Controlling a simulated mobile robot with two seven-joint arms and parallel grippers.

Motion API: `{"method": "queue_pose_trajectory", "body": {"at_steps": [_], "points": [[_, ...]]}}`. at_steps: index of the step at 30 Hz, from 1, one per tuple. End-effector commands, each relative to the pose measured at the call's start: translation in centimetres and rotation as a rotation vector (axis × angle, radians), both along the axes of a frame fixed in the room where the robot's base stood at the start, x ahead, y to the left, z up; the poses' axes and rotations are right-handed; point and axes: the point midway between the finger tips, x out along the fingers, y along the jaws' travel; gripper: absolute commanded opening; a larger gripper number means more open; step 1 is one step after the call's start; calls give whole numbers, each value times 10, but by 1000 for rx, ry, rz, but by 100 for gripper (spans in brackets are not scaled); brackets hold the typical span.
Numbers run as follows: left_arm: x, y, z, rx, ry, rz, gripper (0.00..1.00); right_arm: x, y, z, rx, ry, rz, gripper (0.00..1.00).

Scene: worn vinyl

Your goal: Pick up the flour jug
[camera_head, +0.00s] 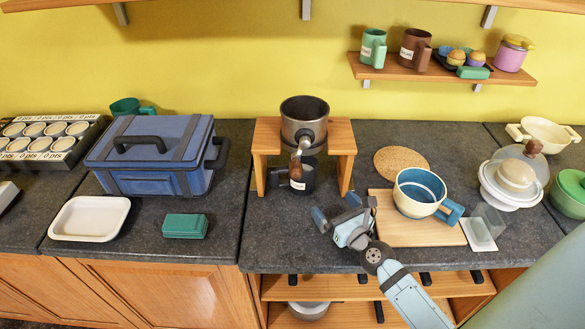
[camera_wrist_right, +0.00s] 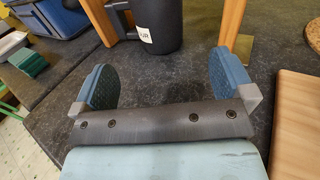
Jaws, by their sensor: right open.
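The flour jug (camera_head: 307,177) is a dark grey jug with a white label, standing upright on the dark counter under a wooden stand. In the right wrist view the jug (camera_wrist_right: 157,22) shows its lower part, with its handle to the left and a label whose visible letters end in "UR". My right gripper (camera_head: 337,211) is open and empty in front of the jug, to its lower right. In the right wrist view its two blue fingers (camera_wrist_right: 160,80) are spread, with the jug beyond them and apart from them. My left gripper is not in view.
The wooden stand (camera_head: 342,137) has legs on both sides of the jug and holds a metal pot (camera_head: 304,112) with a tap above it. A wooden board (camera_head: 395,230) with a blue-cream pot (camera_head: 420,186) lies to the right. A blue case (camera_head: 150,155) and green box (camera_head: 185,225) are left.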

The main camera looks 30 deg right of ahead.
Motion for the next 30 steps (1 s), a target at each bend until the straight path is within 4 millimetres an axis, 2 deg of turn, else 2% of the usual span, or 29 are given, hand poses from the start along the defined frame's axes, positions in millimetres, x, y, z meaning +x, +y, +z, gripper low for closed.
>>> {"method": "queue_pose_trajectory", "body": {"at_steps": [3,9,17,25,30], "points": [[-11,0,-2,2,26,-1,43,23,-1,4,-1,-2,-1,100],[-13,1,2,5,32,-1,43,61,-2,2,-2,-1,1,100],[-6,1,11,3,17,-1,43,82,-2,1,-4,0,1,100],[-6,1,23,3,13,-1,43,121,0,2,-5,0,1,100],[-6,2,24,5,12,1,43,130,0,0,-4,1,1,100]]}}
